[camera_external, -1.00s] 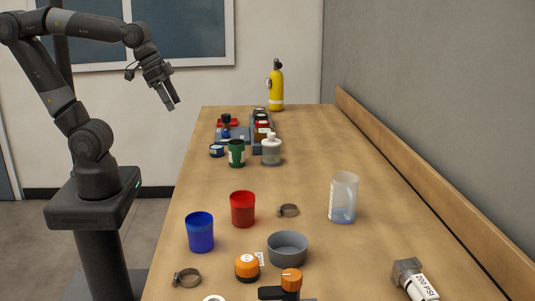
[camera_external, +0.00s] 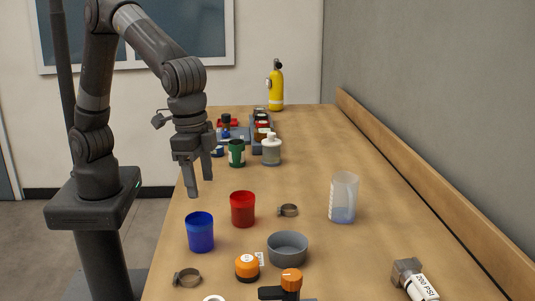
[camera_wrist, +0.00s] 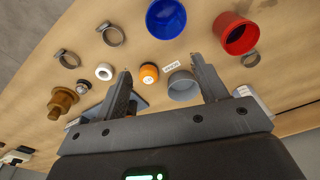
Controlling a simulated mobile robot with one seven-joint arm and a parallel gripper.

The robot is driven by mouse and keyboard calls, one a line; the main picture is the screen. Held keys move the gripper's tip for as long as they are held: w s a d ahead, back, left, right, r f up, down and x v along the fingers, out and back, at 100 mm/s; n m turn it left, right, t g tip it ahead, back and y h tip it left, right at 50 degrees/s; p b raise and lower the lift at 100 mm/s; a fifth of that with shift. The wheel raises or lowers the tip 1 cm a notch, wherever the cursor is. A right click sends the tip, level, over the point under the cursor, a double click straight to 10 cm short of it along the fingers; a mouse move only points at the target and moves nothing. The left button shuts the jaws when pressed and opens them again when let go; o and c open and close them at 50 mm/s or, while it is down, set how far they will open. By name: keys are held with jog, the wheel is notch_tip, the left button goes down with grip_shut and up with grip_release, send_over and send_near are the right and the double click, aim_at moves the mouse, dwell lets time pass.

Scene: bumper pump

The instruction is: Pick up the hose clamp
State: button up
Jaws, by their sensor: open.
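In the external view, one metal hose clamp (camera_external: 187,278) lies at the table's near left, and another hose clamp (camera_external: 288,210) lies right of the red cup. The wrist view shows three clamps: one hose clamp (camera_wrist: 111,34) at upper left, a hose clamp (camera_wrist: 68,59) farther left, and a hose clamp (camera_wrist: 250,58) below the red cup. My gripper (camera_external: 200,186) is open and empty, pointing down above the table's left edge, behind the blue cup. Its spread fingers also show in the wrist view (camera_wrist: 160,65). It is apart from every clamp.
A blue cup (camera_external: 200,232), red cup (camera_external: 243,209), grey bowl (camera_external: 288,249) and orange-capped item (camera_external: 247,267) stand near the clamps. A clear jug (camera_external: 343,198) stands to the right. Bottles and trays fill the far end. A brass fitting (camera_wrist: 62,102) shows in the wrist view.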

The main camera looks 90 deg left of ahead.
jog(key=g, duration=0.1)
send_over(188, 274)
notch_tip(188, 274, down, 5)
notch_tip(188, 274, down, 11)
jog(key=shift+f, duration=0.2)
jog(key=c, duration=1.1)
